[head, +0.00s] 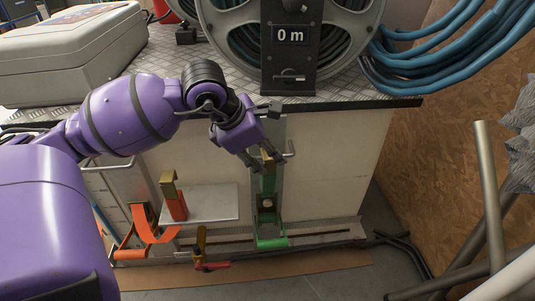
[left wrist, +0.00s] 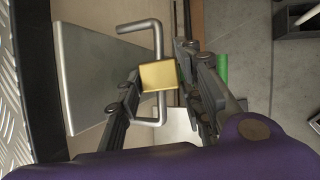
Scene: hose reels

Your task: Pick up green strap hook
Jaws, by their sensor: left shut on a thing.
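A strip of green (left wrist: 222,67) shows just past the right finger; the rest of the hook is hidden there. My right gripper is in neither view.
An orange strap hook (head: 177,204) stands to the left by a small white shelf (head: 215,203). The hose reel (head: 291,45) is above. Metal poles (head: 488,190) lean at right.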

